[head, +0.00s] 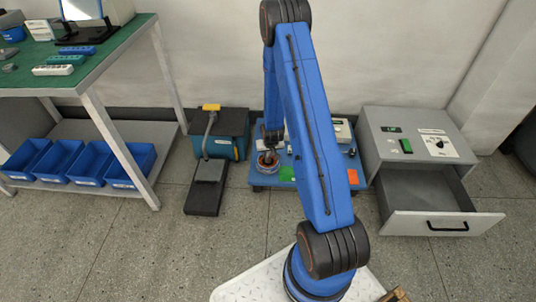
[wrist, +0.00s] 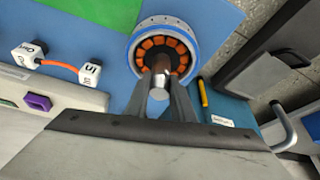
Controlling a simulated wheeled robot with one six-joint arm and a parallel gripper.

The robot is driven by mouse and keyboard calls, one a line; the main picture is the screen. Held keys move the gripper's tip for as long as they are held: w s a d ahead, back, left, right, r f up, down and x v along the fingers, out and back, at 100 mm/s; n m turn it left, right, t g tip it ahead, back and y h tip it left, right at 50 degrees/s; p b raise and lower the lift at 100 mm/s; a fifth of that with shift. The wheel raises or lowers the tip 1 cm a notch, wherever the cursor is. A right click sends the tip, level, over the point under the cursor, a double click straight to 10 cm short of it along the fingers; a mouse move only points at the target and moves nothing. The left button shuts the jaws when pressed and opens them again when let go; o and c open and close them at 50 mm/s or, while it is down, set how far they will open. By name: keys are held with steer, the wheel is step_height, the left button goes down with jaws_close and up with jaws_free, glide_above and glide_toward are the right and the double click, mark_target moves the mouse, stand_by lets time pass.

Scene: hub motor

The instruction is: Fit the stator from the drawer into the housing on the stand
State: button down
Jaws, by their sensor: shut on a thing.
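My gripper (head: 268,149) points down over the left part of the low blue stand (head: 267,180). In the wrist view its fingers (wrist: 163,92) are shut on the metal shaft of the stator (wrist: 151,44), which has a ring of orange copper windings. The blue and white round housing (wrist: 137,31) surrounds the windings in that view. The stator appears to lie inside the housing's rim; I cannot tell how deep it sits. In the head view my arm and gripper hide part of them. The drawer (head: 430,214) of the grey cabinet is pulled open and looks empty.
The grey cabinet (head: 385,145) stands right of the stand. A teal box (head: 235,140) and a dark pedal-like device (head: 205,190) stand to its left. White cubes joined by an orange cable (wrist: 60,64) lie near the housing. A workbench (head: 90,80) with blue bins is far left.

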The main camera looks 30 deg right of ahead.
steer(key=c, duration=1.4)
jaws_free()
steer(key=shift+c, duration=0.2)
steer(key=shift+r, duration=0.15)
steer(key=v, duration=1.7)
steer(key=shift+s+a, duration=0.1)
